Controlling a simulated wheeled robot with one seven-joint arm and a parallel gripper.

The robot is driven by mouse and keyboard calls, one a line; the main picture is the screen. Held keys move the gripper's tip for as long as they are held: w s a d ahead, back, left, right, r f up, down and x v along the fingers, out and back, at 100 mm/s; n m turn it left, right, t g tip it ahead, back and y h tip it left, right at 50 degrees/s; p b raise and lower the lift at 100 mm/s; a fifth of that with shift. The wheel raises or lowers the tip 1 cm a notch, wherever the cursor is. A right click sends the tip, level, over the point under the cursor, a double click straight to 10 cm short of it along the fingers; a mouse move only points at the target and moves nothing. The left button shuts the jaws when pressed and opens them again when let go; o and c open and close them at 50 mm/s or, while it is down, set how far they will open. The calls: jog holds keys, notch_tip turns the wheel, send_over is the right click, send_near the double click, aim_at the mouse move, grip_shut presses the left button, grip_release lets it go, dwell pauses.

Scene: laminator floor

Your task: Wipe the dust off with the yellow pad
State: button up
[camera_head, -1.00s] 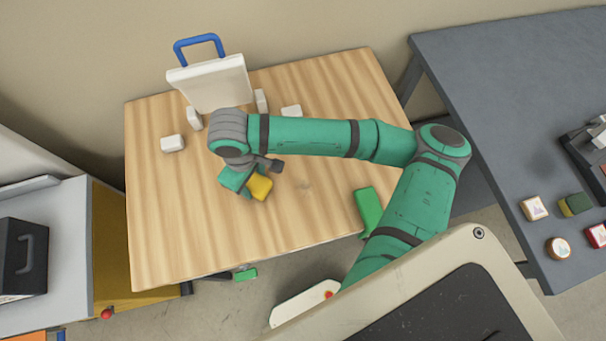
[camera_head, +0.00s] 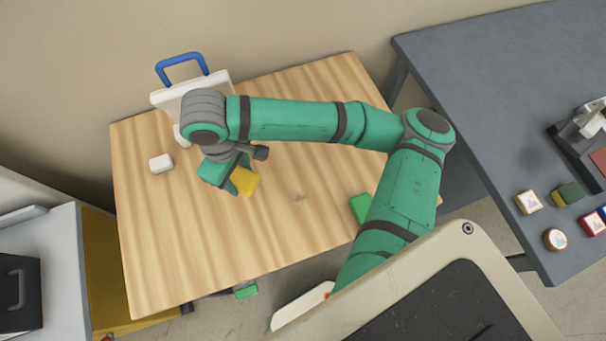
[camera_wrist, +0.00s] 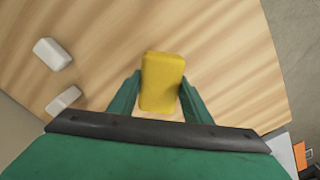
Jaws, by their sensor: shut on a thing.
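My gripper (camera_head: 238,180) is shut on the yellow pad (camera_head: 245,181), over the left middle of the wooden table (camera_head: 290,250). In the wrist view the yellow pad (camera_wrist: 162,82) sits between my two green fingers (camera_wrist: 160,98), and its far end sticks out past them. I cannot tell whether the pad touches the tabletop. A small faint mark (camera_head: 298,197) shows on the wood to the right of the pad; I cannot tell whether it is dust.
A white board with a blue handle (camera_head: 181,66) stands at the table's back, partly behind my arm. A white block (camera_head: 161,163) lies at left. A green block (camera_head: 361,208) lies near the right edge. A grey table (camera_head: 480,100) with small blocks stands at right.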

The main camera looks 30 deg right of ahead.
jog(key=shift+r, duration=1.05)
